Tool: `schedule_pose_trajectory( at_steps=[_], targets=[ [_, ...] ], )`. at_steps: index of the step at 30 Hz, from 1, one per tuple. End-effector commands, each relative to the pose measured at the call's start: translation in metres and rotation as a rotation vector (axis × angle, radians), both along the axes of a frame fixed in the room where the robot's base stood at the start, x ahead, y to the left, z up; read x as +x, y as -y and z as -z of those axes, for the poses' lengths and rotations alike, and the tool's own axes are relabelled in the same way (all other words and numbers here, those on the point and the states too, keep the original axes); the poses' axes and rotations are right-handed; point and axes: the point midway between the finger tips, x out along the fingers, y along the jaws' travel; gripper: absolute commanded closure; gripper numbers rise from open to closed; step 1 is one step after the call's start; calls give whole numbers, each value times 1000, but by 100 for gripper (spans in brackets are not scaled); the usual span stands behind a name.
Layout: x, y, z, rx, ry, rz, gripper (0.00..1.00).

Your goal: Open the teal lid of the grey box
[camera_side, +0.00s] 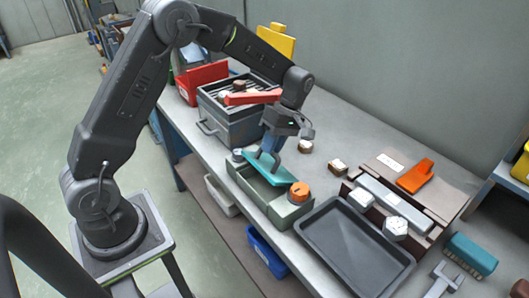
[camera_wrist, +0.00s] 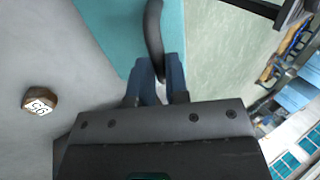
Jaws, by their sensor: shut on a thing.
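The grey-green box (camera_side: 258,190) stands near the table's front edge in the side view. Its teal lid (camera_side: 275,172) is tilted up over the box, with part of the box's inside showing beside it. The lid also fills the upper left-middle of the wrist view (camera_wrist: 110,30). A dark curved handle (camera_wrist: 153,30) rises from the lid. My gripper (camera_side: 270,149) is above the lid, its blue fingers shut on the handle; they also show in the wrist view (camera_wrist: 158,85). The handle's lower part is hidden between the fingers. An orange knob (camera_side: 299,191) sits on the box's right end.
A grill-topped grey unit (camera_side: 232,125) with a red-handled piece stands behind left. A black tray (camera_side: 350,250) lies close to the box's right. Small brown-and-white blocks (camera_side: 305,146) are scattered behind. A blue bin (camera_side: 268,252) is below the tabletop.

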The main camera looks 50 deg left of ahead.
Motion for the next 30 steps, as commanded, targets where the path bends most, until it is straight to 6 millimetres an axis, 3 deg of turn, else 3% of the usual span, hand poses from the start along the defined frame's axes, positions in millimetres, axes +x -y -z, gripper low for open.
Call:
schedule_pose_trajectory(
  at_steps=[17,30],
  targets=[
    [57,0,7,-2,6,11,100],
    [77,-1,15,-1,-215,11,100]
  ],
)
